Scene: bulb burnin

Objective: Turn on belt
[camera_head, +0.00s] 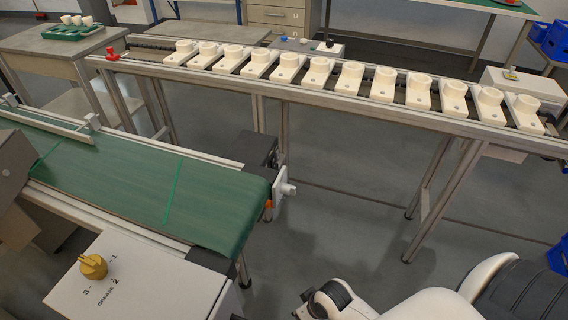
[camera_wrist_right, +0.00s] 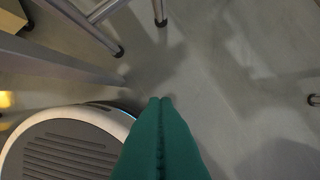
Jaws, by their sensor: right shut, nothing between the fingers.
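The belt conveyor (camera_head: 150,185) has a green belt with a brighter green line across it and runs along the left side of the head view. A yellow knob (camera_head: 93,266) sits on a white control box (camera_head: 150,290) at the belt's near side. The box top has the marks 1, 2 and 3 around the knob. My right gripper (camera_wrist_right: 160,100) shows in the wrist view as two green fingers, shut and empty above the floor. It is away from the knob. My right arm shows at the lower right of the head view. My left gripper is not in view.
A long rail table (camera_head: 330,100) with several cream sockets (camera_head: 350,78) stands behind the belt. A side table (camera_head: 60,45) with a green tray (camera_head: 78,32) is at the upper left. Blue crates (camera_head: 555,45) stand at the right. Open floor (camera_head: 350,220) lies between belt and rail table.

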